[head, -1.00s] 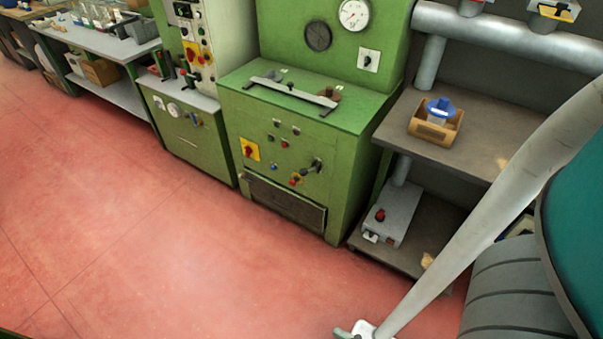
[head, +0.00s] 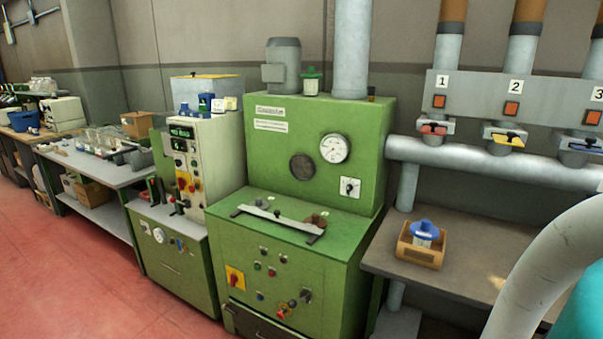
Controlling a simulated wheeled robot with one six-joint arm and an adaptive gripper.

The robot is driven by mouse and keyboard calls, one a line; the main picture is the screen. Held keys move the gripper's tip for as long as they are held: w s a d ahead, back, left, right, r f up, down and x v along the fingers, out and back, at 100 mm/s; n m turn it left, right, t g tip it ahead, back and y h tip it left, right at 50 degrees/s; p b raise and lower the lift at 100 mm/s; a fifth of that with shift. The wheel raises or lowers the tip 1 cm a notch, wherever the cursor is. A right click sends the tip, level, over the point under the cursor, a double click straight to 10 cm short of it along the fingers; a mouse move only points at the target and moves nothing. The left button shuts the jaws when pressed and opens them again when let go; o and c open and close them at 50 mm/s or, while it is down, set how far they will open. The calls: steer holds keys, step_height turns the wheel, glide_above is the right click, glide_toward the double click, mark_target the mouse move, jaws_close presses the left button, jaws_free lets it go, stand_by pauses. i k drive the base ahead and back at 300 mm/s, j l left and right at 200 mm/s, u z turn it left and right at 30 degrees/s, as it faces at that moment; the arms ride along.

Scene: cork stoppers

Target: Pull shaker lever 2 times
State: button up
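My gripper is not in view. No part in the head view is marked as a shaker lever, and I cannot tell which one it is. The green machine (head: 345,255) stands in the middle, with a round gauge (head: 335,148), a dark rotary switch (head: 349,187) and a small black handle (head: 306,296) on its front. A pale bar (head: 275,218) lies across its top. A part of a teal body (head: 585,308) shows at the lower right edge, with a thick pale hose-like tube (head: 540,268) in front of it.
Numbered pipes at the upper right have red (head: 433,129), yellow (head: 508,139) and blue (head: 588,146) gates. A shelf (head: 480,262) below holds a cardboard box (head: 420,252) with a blue-topped item. A control cabinet (head: 205,160) and workbench (head: 110,172) stand left. Red floor (head: 75,285) is open at lower left.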

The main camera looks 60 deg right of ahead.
mark_target(292, 304)
steer(key=i+l+z, duration=0.15)
steer(key=i, duration=0.25)
steer(key=z, duration=1.6)
steer(key=j, duration=0.05)
